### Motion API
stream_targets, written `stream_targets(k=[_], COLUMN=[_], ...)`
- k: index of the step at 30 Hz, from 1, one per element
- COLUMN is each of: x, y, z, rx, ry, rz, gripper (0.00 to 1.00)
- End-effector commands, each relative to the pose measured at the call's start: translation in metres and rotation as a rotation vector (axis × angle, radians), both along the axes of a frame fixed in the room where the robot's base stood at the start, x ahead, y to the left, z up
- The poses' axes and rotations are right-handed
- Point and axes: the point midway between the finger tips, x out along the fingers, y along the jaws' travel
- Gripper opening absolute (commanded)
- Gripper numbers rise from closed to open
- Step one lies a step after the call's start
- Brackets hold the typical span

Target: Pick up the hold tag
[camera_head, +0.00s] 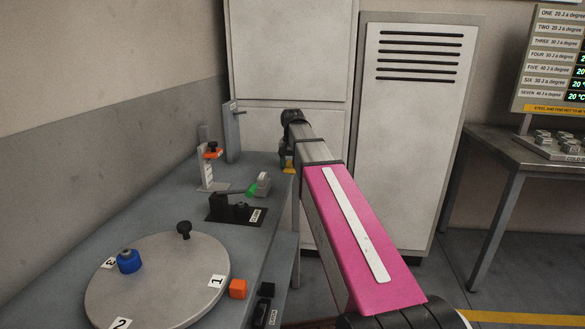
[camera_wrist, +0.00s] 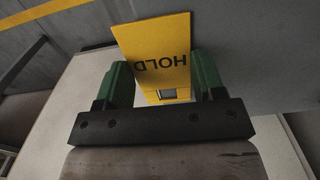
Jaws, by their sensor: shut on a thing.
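The hold tag (camera_wrist: 154,42) is a flat yellow plate with the black word HOLD, upside down in the wrist view. My gripper (camera_wrist: 163,80) has its two green fingers on either side of the tag's lower part and is shut on it. In the head view a small yellow patch of the tag (camera_head: 289,167) shows below the end of my arm, near the bench's right edge. The fingers are mostly hidden there. I cannot tell whether the tag touches the bench.
The grey bench (camera_head: 175,200) carries a numbered round disc (camera_head: 165,285) with a blue knob (camera_head: 129,261), an orange block (camera_head: 238,289), a black fixture (camera_head: 235,210) and an orange-topped stand (camera_head: 210,172). A tall vented cabinet (camera_head: 405,150) stands behind my arm. A side table (camera_head: 500,150) is at right.

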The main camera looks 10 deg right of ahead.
Motion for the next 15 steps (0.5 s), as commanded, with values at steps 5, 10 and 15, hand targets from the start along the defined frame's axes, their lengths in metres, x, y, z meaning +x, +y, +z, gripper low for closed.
stream_targets(k=[5, 10, 15], x=[0.0, 0.001, 0.001], y=[0.0, 0.0, 0.0], z=[0.002, 0.014, 0.042], rx=[0.0, 0.0, 0.0], ry=[0.0, -0.002, -0.003], rz=[0.0, 0.0, 0.0], gripper=[0.4, 0.4, 0.4])
